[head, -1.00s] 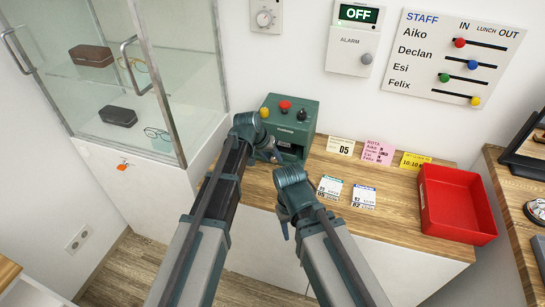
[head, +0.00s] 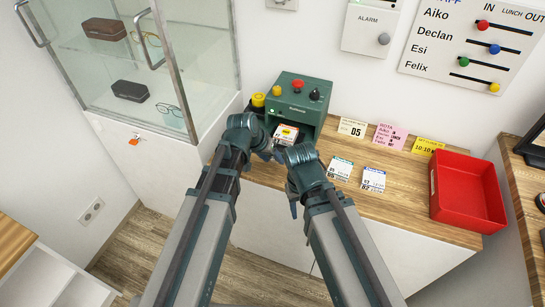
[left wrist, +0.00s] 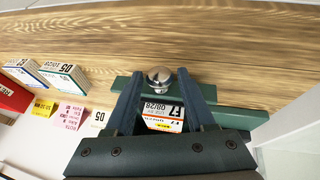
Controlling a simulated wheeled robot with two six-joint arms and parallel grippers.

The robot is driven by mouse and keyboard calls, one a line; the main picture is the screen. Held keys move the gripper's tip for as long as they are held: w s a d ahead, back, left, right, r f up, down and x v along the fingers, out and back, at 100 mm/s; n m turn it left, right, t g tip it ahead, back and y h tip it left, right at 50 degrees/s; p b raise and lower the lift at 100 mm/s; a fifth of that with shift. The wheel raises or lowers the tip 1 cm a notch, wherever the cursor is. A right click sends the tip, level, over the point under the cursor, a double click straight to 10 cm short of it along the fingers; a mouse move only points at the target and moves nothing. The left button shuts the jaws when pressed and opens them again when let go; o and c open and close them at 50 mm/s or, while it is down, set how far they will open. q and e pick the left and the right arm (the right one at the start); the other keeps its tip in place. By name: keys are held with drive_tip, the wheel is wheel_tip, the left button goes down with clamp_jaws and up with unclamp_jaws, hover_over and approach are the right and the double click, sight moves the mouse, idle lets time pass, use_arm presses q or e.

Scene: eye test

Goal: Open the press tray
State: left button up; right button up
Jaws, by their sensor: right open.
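The green press (head: 297,108) stands on the wooden counter against the wall, with yellow, red and black controls on top. Its tray (left wrist: 122,84) is out at the front, and a white and orange printed box (head: 286,134) lies in it; the box also shows in the left wrist view (left wrist: 162,115). My left gripper (head: 272,156) is at the tray front. My right gripper (head: 293,208) is open and empty, low in front of the counter edge.
Two small printed boxes (head: 340,168) (head: 373,179) lie right of my right arm. Cards (head: 352,127) stand along the wall. A red bin (head: 467,195) is at right. A yellow-topped item (head: 258,100) is left of the press. A glass cabinet (head: 120,65) stands left.

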use_arm(q)
drive_tip(key=p+v, duration=1.2)
drive_tip(key=v, duration=0.2)
drive_tip(key=shift+d+f, duration=0.1)
idle(0.4)
drive_tip(key=s+d+f+g+y, duration=0.2)
drive_tip(key=s+g+y, duration=0.2)
drive_tip(key=s, duration=0.9)
drive_tip(key=shift+m+y, duration=0.3)
drive_tip(key=shift+y, duration=0.3)
